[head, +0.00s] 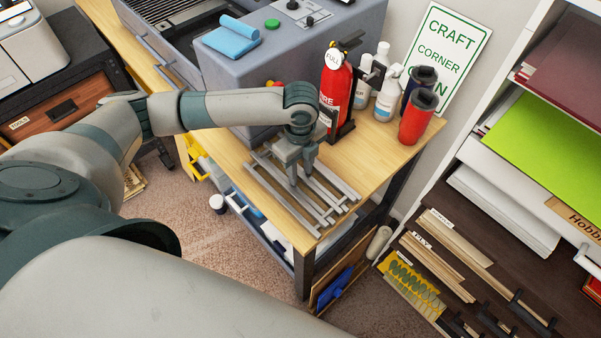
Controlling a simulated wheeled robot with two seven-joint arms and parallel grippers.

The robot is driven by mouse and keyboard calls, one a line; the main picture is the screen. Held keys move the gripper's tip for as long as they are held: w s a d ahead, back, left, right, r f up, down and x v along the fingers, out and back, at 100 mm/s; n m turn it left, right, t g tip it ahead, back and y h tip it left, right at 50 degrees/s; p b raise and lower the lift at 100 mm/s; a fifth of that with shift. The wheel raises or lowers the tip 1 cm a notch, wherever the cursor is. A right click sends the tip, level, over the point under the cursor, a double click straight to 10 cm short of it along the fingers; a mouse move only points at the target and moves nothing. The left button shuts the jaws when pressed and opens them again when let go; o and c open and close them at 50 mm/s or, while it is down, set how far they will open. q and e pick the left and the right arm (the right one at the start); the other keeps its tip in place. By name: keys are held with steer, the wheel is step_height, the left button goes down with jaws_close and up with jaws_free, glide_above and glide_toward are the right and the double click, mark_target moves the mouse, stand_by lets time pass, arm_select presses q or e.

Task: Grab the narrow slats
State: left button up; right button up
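Several narrow grey slats (272,183) lie side by side on the wooden tabletop, with thinner crosswise bars among them. My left gripper (301,178) points down over the middle of the slats, its fingertips at or just above them. The fingers hide part of the slats, and I cannot tell whether one is between them. My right gripper is not in view. Thin pale wooden strips (438,262) also lie on the dark shelf at the right, in labelled groups.
A red fire extinguisher (335,88), white bottles (388,98) and a red canister (417,118) stand behind the slats. A grey machine (290,55) fills the table's back left. A shelf unit (482,160) with coloured sheets stands at the right.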

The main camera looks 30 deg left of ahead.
mark_target(301, 174)
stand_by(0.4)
arm_select(q)
jaws_close()
steer(key=shift+r, duration=0.1)
steer(key=shift+r+b, duration=0.45)
steer(key=shift+b, duration=0.05)
step_height(301, 174, up, 2)
steer(key=shift+w+r+b, duration=0.1)
steer(key=shift+r+b, duration=0.05)
steer(key=shift+b, duration=0.5)
steer(key=s+d+b, duration=0.2)
steer(key=s+d, duration=0.1)
steer(key=d, duration=0.5)
steer(key=s+d+b, duration=0.2)
steer(key=s+d, duration=0.1)
steer(key=d, duration=0.6)
steer(key=shift+b, duration=0.3)
